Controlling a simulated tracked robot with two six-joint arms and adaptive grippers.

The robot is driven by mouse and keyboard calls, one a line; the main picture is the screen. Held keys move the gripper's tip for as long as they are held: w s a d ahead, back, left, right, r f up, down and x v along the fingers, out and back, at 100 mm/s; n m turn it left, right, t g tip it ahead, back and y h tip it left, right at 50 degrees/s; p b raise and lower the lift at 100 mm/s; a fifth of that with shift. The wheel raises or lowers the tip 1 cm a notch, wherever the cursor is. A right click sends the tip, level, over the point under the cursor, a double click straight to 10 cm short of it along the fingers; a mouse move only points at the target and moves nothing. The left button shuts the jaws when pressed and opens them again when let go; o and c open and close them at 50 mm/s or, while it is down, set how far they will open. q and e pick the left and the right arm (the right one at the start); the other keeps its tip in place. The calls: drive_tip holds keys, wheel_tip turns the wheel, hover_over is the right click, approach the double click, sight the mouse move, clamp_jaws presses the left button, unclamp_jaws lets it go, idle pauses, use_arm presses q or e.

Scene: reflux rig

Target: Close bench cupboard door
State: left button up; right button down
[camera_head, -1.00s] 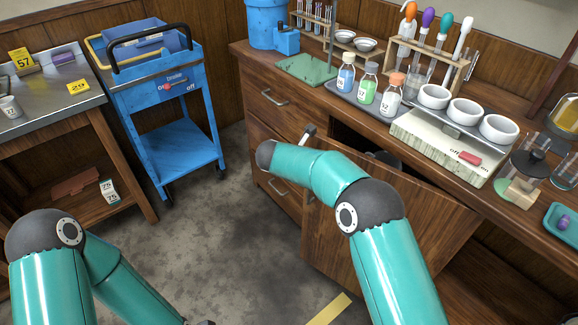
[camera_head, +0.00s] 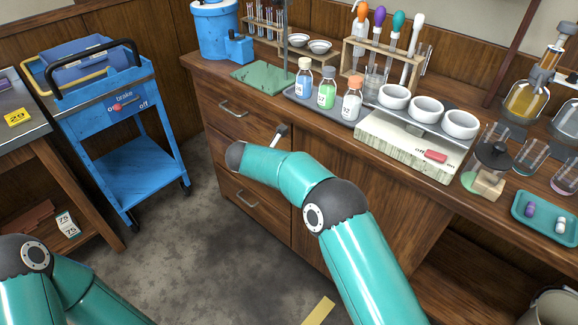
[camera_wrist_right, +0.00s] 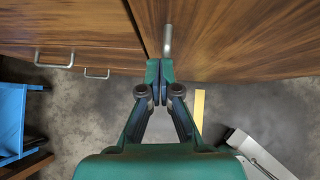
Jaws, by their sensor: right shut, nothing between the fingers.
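The wooden bench cupboard door (camera_head: 375,190) is largely behind my right arm in the head view. It looks flush with the bench front, with no dark opening showing above it; my arm hides part of its edge. In the right wrist view the door (camera_wrist_right: 240,40) fills the upper right and carries a grey bar handle (camera_wrist_right: 168,40). My right gripper (camera_wrist_right: 160,72) is shut and empty, its tips just below the handle at the door's left side. I cannot tell whether they touch the door. The head view hides this gripper behind the arm. My left gripper is outside the views.
Drawers with metal handles (camera_head: 233,108) lie left of the door. Bottles, a scale (camera_head: 410,145) with white bowls and glassware stand on the benchtop above. A blue trolley (camera_head: 125,120) stands at the left. The floor (camera_head: 205,255) between is clear.

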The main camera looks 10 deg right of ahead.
drive_tip(key=a+f+v, duration=0.2)
drive_tip(key=v, duration=1)
drive_tip(key=s+d+f+n+t+y, duration=0.1)
drive_tip(key=d+f+n+t, duration=0.1)
drive_tip(key=d+f+n, duration=0.5)
drive_tip(key=d+f+n+t+y, duration=0.1)
drive_tip(key=d+f+n, duration=0.3)
drive_tip(key=f+n, duration=0.7)
drive_tip(key=s+a+f+n+g+y, duration=0.1)
drive_tip(key=s+f+n+g+y, duration=0.2)
drive_tip(key=s+n, duration=0.65)
drive_tip(key=s+a+f+n+g+y, duration=0.1)
drive_tip(key=s+f+n+y, duration=0.2)
drive_tip(key=s+f+n, duration=0.5)
drive_tip(key=s+a+r+n+g+y, duration=0.1)
drive_tip(key=s+a+n+g+y, duration=0.2)
drive_tip(key=s+n, duration=0.95)
use_arm(q)
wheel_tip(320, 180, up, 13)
drive_tip(key=p, duration=1.3)
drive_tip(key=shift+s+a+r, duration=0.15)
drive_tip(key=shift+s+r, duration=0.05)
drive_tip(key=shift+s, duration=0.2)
use_arm(e)
drive_tip(key=s+d+r+m+g, duration=0.1)
drive_tip(key=s+r+m, duration=0.3)
drive_tip(key=r, duration=0.9)
drive_tip(key=shift+s+r, duration=0.15)
drive_tip(key=shift+r, duration=0.25)
drive_tip(key=shift+d, duration=0.1)
